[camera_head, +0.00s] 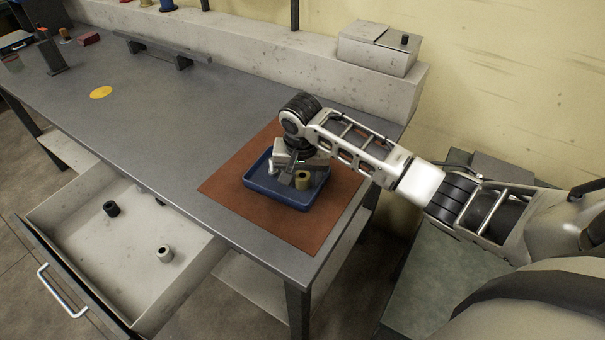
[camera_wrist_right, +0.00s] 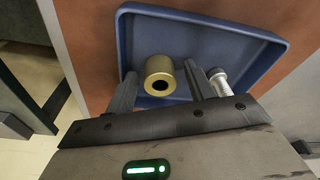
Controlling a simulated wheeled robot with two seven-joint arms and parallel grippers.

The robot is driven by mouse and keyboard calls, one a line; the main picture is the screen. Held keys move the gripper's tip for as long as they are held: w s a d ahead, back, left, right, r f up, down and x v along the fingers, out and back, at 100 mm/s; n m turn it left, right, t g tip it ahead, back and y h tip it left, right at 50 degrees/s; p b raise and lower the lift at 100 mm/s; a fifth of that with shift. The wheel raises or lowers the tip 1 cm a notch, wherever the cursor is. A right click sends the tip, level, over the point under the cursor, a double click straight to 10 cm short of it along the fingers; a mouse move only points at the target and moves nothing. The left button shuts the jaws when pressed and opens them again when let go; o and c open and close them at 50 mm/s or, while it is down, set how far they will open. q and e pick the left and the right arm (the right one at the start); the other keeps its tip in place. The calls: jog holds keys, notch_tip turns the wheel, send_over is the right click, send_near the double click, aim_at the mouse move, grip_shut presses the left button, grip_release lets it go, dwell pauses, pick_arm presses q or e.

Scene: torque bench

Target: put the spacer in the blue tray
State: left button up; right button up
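A brass-coloured hollow cylinder, seemingly the spacer (camera_head: 303,181), stands in the blue tray (camera_head: 285,199) on a brown mat. My right gripper (camera_head: 296,178) is low over the tray. In the right wrist view the spacer (camera_wrist_right: 160,76) lies between the two fingers of the open gripper (camera_wrist_right: 160,90), with a gap on each side. A silver bolt-like piece (camera_wrist_right: 218,81) is in the blue tray (camera_wrist_right: 200,27), just outside the right finger. My left gripper is not in view.
An open drawer (camera_head: 78,218) at the left front holds a black ring (camera_head: 111,208) and a pale hollow cylinder (camera_head: 165,254). A yellow disc (camera_head: 101,92) lies on the grey bench. A grey box (camera_head: 380,47) stands on the back ledge. The bench middle is clear.

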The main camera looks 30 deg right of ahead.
notch_tip(320, 180, up, 12)
jog(key=s, duration=0.1)
jog(key=shift+s+a+r, duration=0.15)
jog(key=shift+s+a, duration=0.1)
jog(key=shift+a, duration=0.2)
dwell(0.5)
